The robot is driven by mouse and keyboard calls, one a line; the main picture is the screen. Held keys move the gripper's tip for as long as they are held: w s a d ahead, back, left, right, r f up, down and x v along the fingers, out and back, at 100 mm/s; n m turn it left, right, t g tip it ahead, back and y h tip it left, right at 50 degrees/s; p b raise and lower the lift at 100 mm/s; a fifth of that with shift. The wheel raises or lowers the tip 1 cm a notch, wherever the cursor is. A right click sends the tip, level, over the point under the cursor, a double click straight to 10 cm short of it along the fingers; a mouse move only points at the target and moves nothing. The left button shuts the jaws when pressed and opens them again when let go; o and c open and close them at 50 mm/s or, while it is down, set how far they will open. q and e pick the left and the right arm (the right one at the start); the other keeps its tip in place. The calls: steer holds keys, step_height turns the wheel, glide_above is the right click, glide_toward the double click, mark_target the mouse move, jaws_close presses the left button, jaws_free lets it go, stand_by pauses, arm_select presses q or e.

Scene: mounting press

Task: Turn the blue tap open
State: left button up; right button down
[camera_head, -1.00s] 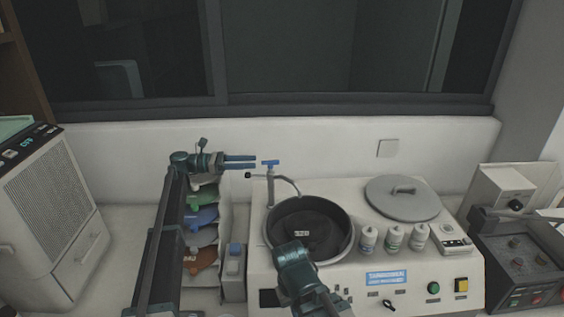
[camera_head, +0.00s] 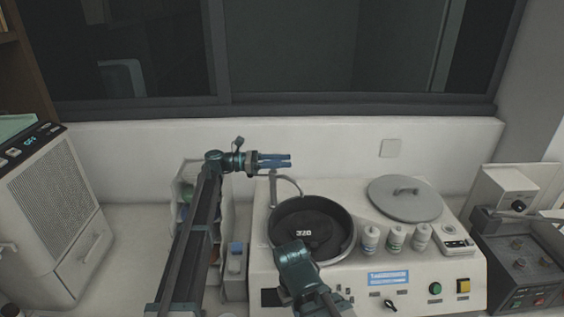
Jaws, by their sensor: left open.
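The tap stands behind the black bowl, with a thin curved spout (camera_head: 288,180) reaching over the bowl's back rim. Its blue handle sits at the height of my left gripper's fingers and is largely covered by them, so I cannot clearly tell it from the blue fingers. My left gripper (camera_head: 275,161) is open, level and pointing right, with its fingers at the tap's top. I cannot tell whether they touch the handle. Part of my right arm shows in front of the bowl; I make out no fingers of the right gripper.
The black bowl (camera_head: 346,243) is set in a white machine with buttons. A grey lid (camera_head: 405,200) and several white bottles (camera_head: 396,238) are on its right. A rack (camera_head: 187,172) stands behind my left arm. A control box (camera_head: 530,262) is at far right.

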arm_select(q)
jaws_close()
steer(key=shift+n+t, duration=0.4)
steer(key=shift+t, duration=0.2)
steer(key=n+t, duration=0.1)
steer(key=t, duration=0.1)
steer(key=n+t+y, duration=0.1)
steer(key=n+t, duration=0.1)
steer(key=shift+w+t, duration=0.2)
steer(key=shift+t, duration=0.1)
steer(key=shift+w+a+n+t+y, duration=0.5)
steer(key=shift+n+t+y, duration=1.7)
steer(key=shift+y, duration=0.55)
steer(key=shift+w+a+n+t+y, duration=0.45)
steer(key=shift+n+t+y, duration=1.4)
steer(key=shift+n+y, duration=0.8)
steer(key=shift+w+a+n+t+y, duration=0.35)
steer(key=shift+a+n+t+y, duration=0.2)
steer(key=shift+n+t+y, duration=1.95)
steer(key=shift+g+y, duration=0.45)
steer(key=shift+y, duration=0.35)
